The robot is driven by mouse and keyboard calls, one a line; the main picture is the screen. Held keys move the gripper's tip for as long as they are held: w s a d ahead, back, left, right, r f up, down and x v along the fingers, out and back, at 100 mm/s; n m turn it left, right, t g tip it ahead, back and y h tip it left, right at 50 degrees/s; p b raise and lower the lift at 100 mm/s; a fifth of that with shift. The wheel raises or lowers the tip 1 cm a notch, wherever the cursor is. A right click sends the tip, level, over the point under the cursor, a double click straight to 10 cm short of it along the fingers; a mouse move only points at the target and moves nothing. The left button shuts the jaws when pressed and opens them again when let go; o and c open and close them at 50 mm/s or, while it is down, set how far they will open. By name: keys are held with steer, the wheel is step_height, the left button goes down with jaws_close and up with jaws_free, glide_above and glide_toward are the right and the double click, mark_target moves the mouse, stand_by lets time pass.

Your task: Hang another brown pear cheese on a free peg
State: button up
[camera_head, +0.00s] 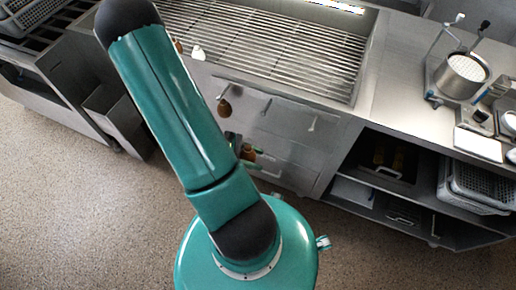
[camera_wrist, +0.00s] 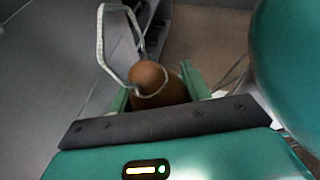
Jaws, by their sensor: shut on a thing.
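My gripper (camera_wrist: 156,92) is shut on a brown pear cheese (camera_wrist: 166,96), with one green finger on each side of it. A pale loop (camera_wrist: 101,42) rings the cheese's narrow top and stretches away from it. In the head view the held cheese (camera_head: 247,154) shows beside my arm, in front of the grey counter front and partly hidden. Another brown pear cheese (camera_head: 224,108) hangs on the counter front, up and left of the held one. Two small pegs, a middle one (camera_head: 266,106) and a right one (camera_head: 312,123), stick out with nothing seen hanging on them.
A slatted steel rack (camera_head: 280,45) tops the counter. A white piece (camera_head: 198,53) and a brown piece (camera_head: 178,45) show at its left end, partly behind my arm. A pot stand (camera_head: 462,72) is at right. Open shelves (camera_head: 385,190) lie below. The floor (camera_head: 80,210) is clear at left.

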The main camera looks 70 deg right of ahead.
steer(key=s+d+n+h, duration=0.1)
steer(key=d+n+h, duration=0.1)
steer(key=d, duration=1.2)
steer(key=shift+s+d+f+t, duration=0.2)
steer(key=shift+s+f+t, duration=0.1)
steer(key=shift+s+f, duration=0.15)
stand_by(0.8)
stand_by(0.5)
steer(key=o, duration=1.2)
steer(key=shift+w, duration=0.1)
steer(key=shift+w, duration=0.1)
